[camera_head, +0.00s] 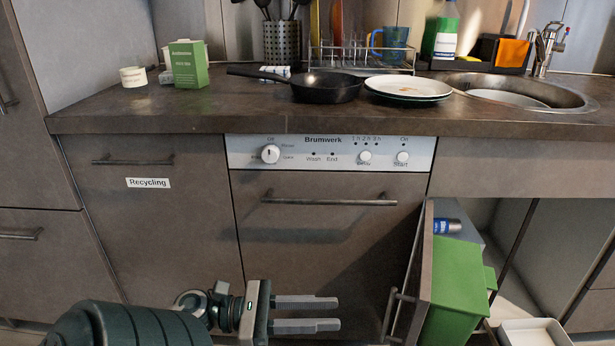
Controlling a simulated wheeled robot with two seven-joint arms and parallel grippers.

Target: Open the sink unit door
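The sink unit door (423,275) is below the sink (515,92), at the right of the dishwasher. It stands swung out towards me, seen nearly edge-on, so the cupboard space to its right shows. Its bar handle (393,305) is on the face turned to the left. My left gripper (338,314) is in front of the dishwasher's lower front, to the left of that handle. Its two grey fingers are apart with nothing between them, and there is a gap to the handle. My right gripper is not in view.
A green bin (455,290) and a blue can (447,226) are behind the open door. A white tray (535,332) is low at the right. The dishwasher (325,225) and recycling front (150,225) are shut. A pan (325,88) and plates (408,86) stand on the counter.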

